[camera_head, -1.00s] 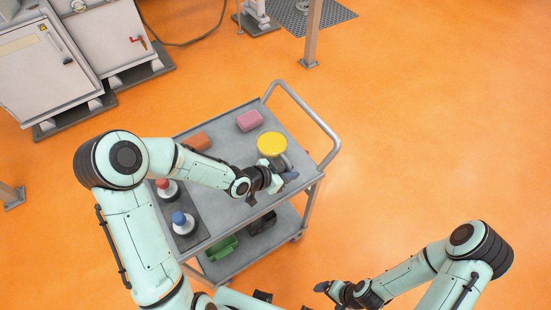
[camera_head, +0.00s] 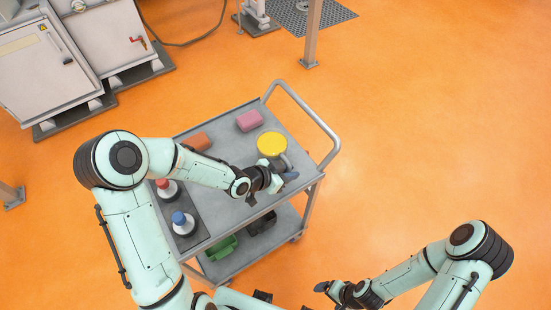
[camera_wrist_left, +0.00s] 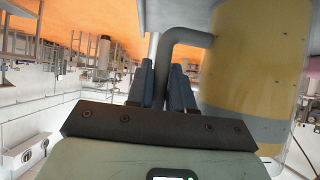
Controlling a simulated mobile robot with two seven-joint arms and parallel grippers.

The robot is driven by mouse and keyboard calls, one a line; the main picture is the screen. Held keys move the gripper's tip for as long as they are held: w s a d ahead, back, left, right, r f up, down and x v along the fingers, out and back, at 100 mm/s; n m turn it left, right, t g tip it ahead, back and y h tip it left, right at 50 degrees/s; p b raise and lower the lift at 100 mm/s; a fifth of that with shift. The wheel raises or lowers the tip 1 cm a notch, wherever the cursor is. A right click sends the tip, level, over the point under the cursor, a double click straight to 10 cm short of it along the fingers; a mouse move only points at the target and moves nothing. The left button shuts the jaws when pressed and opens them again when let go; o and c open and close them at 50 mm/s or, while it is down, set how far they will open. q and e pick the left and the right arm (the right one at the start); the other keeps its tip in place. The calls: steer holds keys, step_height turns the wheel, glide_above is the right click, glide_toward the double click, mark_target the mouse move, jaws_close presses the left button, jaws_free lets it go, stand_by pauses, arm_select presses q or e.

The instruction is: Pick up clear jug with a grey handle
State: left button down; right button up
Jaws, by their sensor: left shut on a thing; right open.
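The jug (camera_head: 271,144) stands at the right end of the cart's top shelf, seen from above as a yellow round top. In the left wrist view the jug (camera_wrist_left: 255,70) fills the right side, with yellow contents behind a clear wall. Its grey handle (camera_wrist_left: 186,35) bends down between my left fingers. My left gripper (camera_head: 288,176) is shut on the handle, and its fingers (camera_wrist_left: 164,82) sit on either side of it. My right gripper (camera_head: 324,287) is open and empty, in front of the cart and apart from it.
The grey cart (camera_head: 232,150) also carries a pink block (camera_head: 249,120), an orange-brown block (camera_head: 197,141), a red-capped bottle (camera_head: 167,189) and a blue-capped bottle (camera_head: 183,222). Its lower shelf holds a green bin (camera_head: 221,247) and a dark bin (camera_head: 262,223). A rail (camera_head: 310,115) rises at the cart's right end.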

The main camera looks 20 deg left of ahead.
arm_select(q)
steer(key=shift+w+r, duration=0.15)
steer(key=shift+r, duration=0.45)
step_height(320, 180, up, 8)
steer(key=p, duration=0.2)
steer(key=shift+w+f+p, duration=0.1)
steer(key=shift+f+p, duration=0.15)
steer(key=shift+p, duration=0.1)
steer(key=shift+r, duration=0.75)
arm_select(e)
steer(key=w+r, duration=0.4)
steer(key=shift+w+r+t, duration=0.15)
steer(key=shift+w+t, duration=0.15)
arm_select(q)
steer(key=shift+s, duration=0.2)
steer(key=shift+w, duration=0.1)
